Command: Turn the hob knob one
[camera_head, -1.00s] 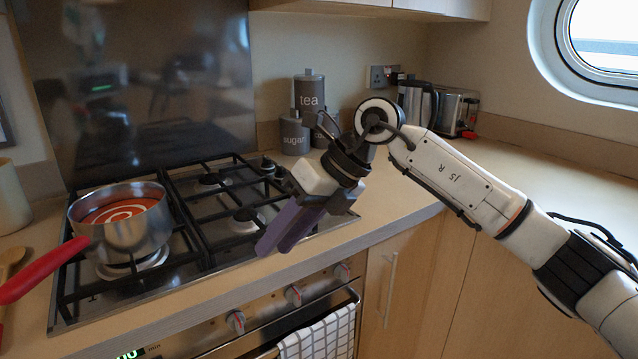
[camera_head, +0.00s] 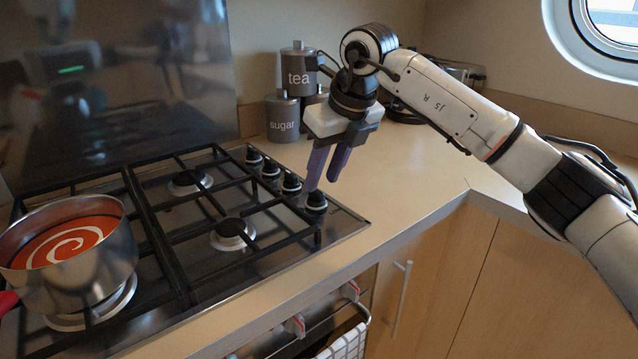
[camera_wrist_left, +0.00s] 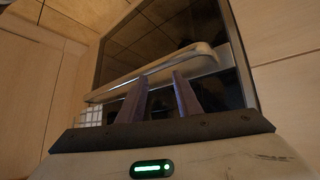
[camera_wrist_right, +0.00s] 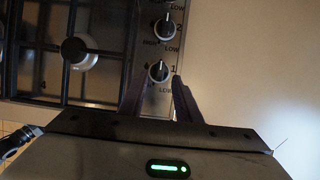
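Hob knob one (camera_head: 316,201) is a black round knob on a silver base, the nearest in a row of hob knobs along the hob's right side. In the right wrist view knob one (camera_wrist_right: 158,71) has the number 1 beside it, just beyond the fingertips. My right gripper (camera_head: 322,188) points down with its purple fingers apart, close above knob one; contact cannot be told. My right gripper (camera_wrist_right: 163,78) looks open and empty. My left gripper (camera_wrist_left: 160,80) is open and empty in front of the oven door handle (camera_wrist_left: 160,72); it is out of the head view.
A pan of red soup (camera_head: 65,255) stands on the hob's front left burner. Grey tea (camera_head: 299,70) and sugar (camera_head: 282,117) canisters stand behind the knobs. The worktop (camera_head: 420,185) right of the hob is clear.

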